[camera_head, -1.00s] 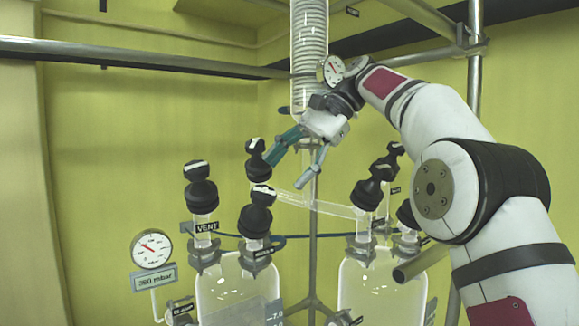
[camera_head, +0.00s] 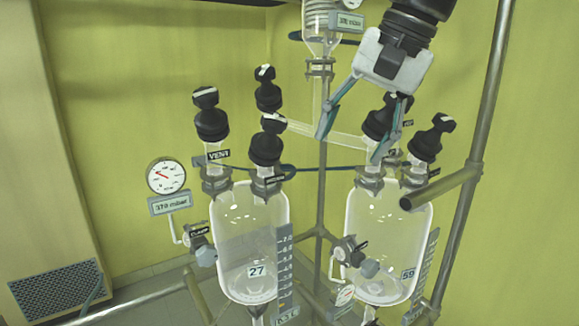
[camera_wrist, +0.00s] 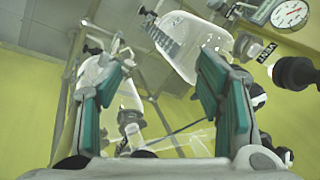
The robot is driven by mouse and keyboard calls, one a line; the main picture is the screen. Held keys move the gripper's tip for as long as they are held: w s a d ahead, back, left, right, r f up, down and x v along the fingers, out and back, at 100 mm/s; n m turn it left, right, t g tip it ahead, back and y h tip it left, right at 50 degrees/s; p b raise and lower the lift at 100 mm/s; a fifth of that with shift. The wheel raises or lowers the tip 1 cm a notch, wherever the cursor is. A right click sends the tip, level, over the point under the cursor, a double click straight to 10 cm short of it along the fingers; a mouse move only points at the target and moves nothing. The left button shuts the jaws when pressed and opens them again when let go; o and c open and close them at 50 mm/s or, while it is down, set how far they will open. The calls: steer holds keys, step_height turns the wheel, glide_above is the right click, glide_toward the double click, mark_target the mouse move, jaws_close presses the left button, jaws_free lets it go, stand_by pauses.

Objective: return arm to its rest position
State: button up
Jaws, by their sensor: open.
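My gripper (camera_head: 350,140) is at the upper right of the head view, coming down from the top edge. Its two teal-padded fingers are spread wide and point downward, with no object between the pads. The right finger overlaps a black valve knob (camera_head: 381,121) on the right reactor; I cannot tell if they touch. In the wrist view the open fingers (camera_wrist: 160,80) frame the lower part of the picture, and the glass vessels show beyond them. Only the wrist end of my arm shows in the head view.
Two glass reactors, left (camera_head: 249,225) and right (camera_head: 388,240), carry several black knobs on top. A glass column (camera_head: 321,40) stands behind, left of my gripper. A round gauge (camera_head: 166,177) is at left. Metal pipes (camera_head: 480,150) run at right.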

steer(key=s+d+f+n+t+h, duration=0.1)
steer(key=s+d+f+n, duration=0.1)
steer(key=s+d+f, duration=0.3)
steer(key=s+d+f+n+t+h, duration=0.1)
steer(key=s+d+f, duration=0.3)
steer(key=s+f, duration=0.7)
steer(key=shift+s+d+f+n+h, duration=0.35)
steer(key=shift+s+n+h, duration=0.35)
steer(key=shift+s+h, duration=0.1)
